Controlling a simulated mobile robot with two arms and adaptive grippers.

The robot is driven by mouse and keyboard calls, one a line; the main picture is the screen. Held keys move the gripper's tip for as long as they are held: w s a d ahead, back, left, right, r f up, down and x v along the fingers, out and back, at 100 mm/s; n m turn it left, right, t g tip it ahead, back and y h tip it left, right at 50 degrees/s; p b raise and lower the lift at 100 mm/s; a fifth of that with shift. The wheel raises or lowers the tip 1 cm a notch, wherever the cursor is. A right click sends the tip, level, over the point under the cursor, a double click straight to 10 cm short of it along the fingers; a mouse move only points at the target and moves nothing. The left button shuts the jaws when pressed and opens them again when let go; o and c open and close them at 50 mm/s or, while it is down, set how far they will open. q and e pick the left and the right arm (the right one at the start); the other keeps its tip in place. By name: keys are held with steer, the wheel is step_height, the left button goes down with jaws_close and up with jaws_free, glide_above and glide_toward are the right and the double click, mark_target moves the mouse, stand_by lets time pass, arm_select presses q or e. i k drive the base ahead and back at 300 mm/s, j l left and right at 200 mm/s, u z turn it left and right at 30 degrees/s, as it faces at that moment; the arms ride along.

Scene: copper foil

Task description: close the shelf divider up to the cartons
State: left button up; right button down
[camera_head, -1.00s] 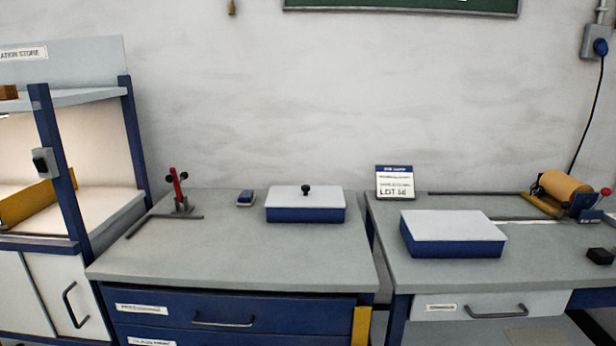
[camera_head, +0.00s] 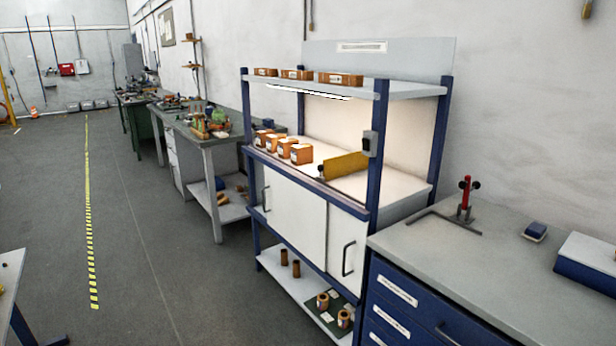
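The shelf divider (camera_head: 346,164) is a yellow upright plate standing on the lit middle shelf (camera_head: 402,186) of the blue-framed rack. A dark knob (camera_head: 320,170) shows at its front end. Several small orange-brown cartons (camera_head: 282,147) with pale labels stand in a row at the left of the same shelf. A gap of bare shelf lies between the nearest carton (camera_head: 302,154) and the divider. Neither of my grippers is in view.
More cartons (camera_head: 340,79) sit on the rack's top shelf. A blue post with a grey switch box (camera_head: 370,143) stands at the shelf's front right corner. A grey workbench (camera_head: 430,245) with a red stand (camera_head: 466,196) adjoins on the right. The floor (camera_head: 150,230) at left is open.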

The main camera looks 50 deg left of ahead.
mark_target(332, 168)
steer(key=u, duration=1.5)
